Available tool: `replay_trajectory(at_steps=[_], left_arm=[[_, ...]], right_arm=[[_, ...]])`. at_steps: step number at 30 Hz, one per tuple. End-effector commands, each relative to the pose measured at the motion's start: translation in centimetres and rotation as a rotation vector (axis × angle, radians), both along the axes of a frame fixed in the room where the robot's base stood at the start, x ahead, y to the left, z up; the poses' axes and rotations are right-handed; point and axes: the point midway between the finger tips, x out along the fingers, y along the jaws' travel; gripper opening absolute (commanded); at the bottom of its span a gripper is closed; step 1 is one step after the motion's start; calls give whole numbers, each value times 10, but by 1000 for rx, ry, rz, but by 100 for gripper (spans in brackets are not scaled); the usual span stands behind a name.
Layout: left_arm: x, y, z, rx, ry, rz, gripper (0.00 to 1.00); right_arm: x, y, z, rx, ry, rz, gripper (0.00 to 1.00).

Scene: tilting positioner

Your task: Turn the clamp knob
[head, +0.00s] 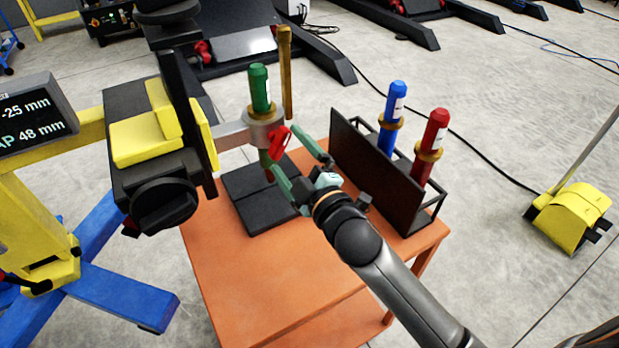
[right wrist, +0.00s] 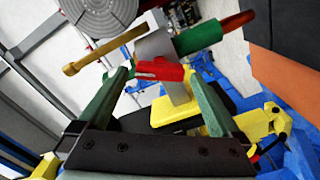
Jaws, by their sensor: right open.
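The red clamp knob (head: 279,141) sits on the side of a grey clamp ring (head: 263,128) at the end of the positioner's arm. The ring holds a green cylinder (head: 260,88) upright. My right gripper (head: 283,150) is open, with its two green fingers pointing at the knob. In the right wrist view the knob (right wrist: 160,70) shows between the open fingertips (right wrist: 160,76), with a gap on each side. The green cylinder (right wrist: 198,38) is just beyond it. My left gripper is not in view.
An orange table (head: 230,290) stands below, with dark pads (head: 265,200) on it. A black panel (head: 375,175) stands close to my right gripper, with a blue cylinder (head: 392,120) and a red cylinder (head: 430,148) behind. A brownish-yellow bar (head: 285,70) rises beside the clamp. A display (head: 35,115) is at left.

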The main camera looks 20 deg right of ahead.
Motion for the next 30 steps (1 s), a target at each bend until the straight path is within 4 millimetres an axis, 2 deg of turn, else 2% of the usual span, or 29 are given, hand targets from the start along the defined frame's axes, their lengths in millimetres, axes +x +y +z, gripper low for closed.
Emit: replay_trajectory(at_steps=[9,15,21,30], left_arm=[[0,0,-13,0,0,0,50],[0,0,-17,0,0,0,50],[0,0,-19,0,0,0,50],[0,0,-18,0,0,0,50]], right_arm=[[-65,-13,-4,0,4,0,100],[-90,-18,-2,-1,3,-1,100],[-100,-20,0,0,1,-1,100],[-100,-20,0,0,1,-1,100]])
